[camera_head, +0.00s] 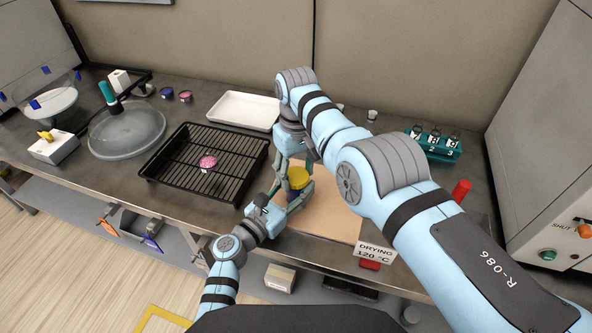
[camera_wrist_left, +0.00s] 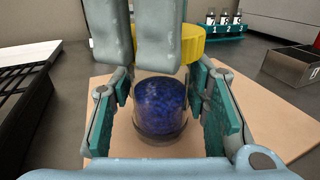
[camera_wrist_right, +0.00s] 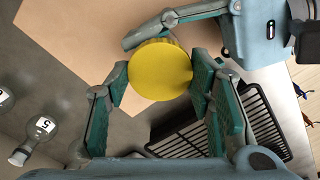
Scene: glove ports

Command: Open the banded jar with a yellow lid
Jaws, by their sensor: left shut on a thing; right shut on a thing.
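The jar (camera_wrist_left: 160,108) is clear glass with dark blue contents and stands upright on the brown board. My left gripper (camera_wrist_left: 165,120) is shut on the jar body, a finger on each side. My right gripper (camera_wrist_right: 160,82) comes from above and is shut on the lid. Its fingers hide part of the lid in the left wrist view, so I cannot tell whether lid and jar still touch.
The brown board (camera_head: 335,212) lies beneath. A black wire rack (camera_head: 180,180) with a pink item (camera_head: 208,161) is to the left. A white tray (camera_head: 243,109) is behind. A teal holder (camera_head: 432,144) with flasks and a red cylinder (camera_head: 461,190) are at right.

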